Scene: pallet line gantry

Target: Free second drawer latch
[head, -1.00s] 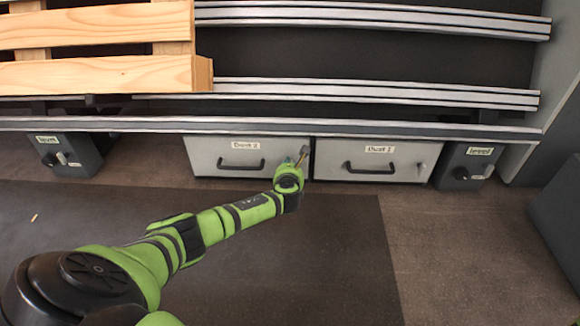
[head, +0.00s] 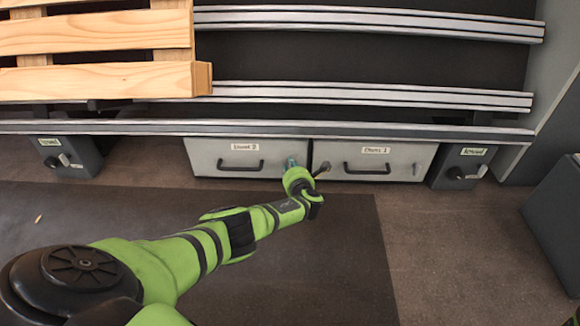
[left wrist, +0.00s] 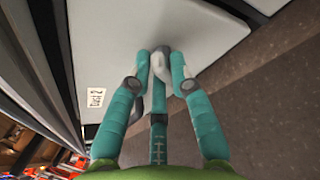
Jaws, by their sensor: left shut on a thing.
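The second drawer (head: 205,165) is a pale grey front with a label and a black bar handle (head: 240,167). It looks closed, left of the first drawer (head: 335,155). My left gripper (head: 291,163) is at the second drawer's right end. In the left wrist view its teal fingers (left wrist: 162,68) are shut on a small pale grey latch (left wrist: 158,62) against the drawer front (left wrist: 190,20). The fingers hide part of the latch, and I cannot tell how far it is turned. My right gripper is not in view.
Silver rails (head: 400,132) run just above the drawers, and a wooden pallet (head: 110,78) lies on them at the upper left. Dark boxes with knobs stand at the left (head: 75,157) and right (head: 463,165). The floor in front is mostly clear.

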